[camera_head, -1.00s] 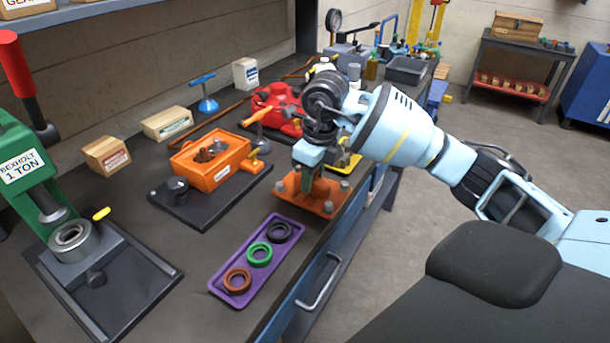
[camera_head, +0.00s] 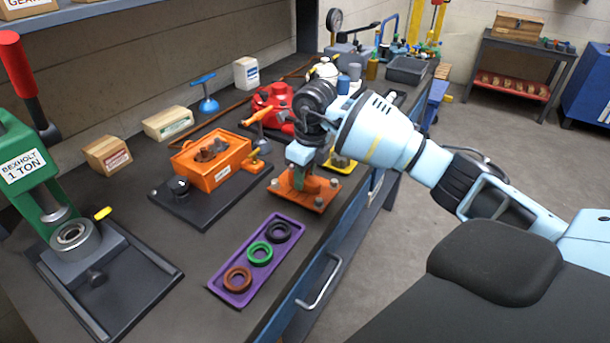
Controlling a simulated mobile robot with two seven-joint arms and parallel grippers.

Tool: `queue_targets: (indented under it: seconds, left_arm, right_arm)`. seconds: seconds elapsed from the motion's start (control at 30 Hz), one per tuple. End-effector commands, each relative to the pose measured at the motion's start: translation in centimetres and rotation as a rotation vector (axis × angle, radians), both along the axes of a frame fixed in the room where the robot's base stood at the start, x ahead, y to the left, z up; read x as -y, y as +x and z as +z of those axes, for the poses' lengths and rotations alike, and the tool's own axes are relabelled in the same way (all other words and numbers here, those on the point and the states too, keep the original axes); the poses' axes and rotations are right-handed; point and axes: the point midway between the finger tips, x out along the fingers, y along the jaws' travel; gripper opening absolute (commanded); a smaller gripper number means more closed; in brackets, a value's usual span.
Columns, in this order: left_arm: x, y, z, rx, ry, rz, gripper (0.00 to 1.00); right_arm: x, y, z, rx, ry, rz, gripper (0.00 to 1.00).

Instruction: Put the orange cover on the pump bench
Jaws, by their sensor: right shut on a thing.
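The orange cover (camera_head: 322,186) is a flat square plate with grey bolts at its corners. It is near the front edge of the dark workbench (camera_head: 180,262). My right gripper (camera_head: 299,178) points down and is shut on the middle of the cover. I cannot tell whether the cover touches the bench top or hangs just above it. To its left an open orange housing (camera_head: 215,175) with grey parts inside stands on a black base plate (camera_head: 205,208). My left gripper is not in view.
A purple tray (camera_head: 231,293) with three rings lies in front of the cover. A green press (camera_head: 70,200) stands at the left. A red pump (camera_head: 275,102) and a yellow part (camera_head: 343,165) are behind the cover. Bare bench top lies between tray and press.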

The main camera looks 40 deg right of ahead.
Motion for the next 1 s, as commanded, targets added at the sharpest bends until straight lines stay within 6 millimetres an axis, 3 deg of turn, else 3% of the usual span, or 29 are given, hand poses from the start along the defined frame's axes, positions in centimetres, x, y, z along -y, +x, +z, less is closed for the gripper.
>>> queue_targets:
  seconds: [0.5, 0.53, 0.67, 1.0]
  left_arm:
    - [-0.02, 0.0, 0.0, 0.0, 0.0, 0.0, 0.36]
    - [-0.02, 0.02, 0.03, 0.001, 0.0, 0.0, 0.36]
    - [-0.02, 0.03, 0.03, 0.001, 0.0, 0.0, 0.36]
    - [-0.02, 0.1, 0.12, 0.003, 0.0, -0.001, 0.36]
  right_arm:
    - [-0.02, 0.12, -0.73, 0.008, 0.002, 0.001, 0.0]
    - [-0.02, 0.02, -0.91, 0.003, 0.0, 0.001, 0.36]
    - [-0.02, 0.03, -0.9, 0.003, 0.0, 0.001, 0.54]
    - [-0.03, 0.05, -0.64, 0.005, 0.002, 0.001, 0.54]
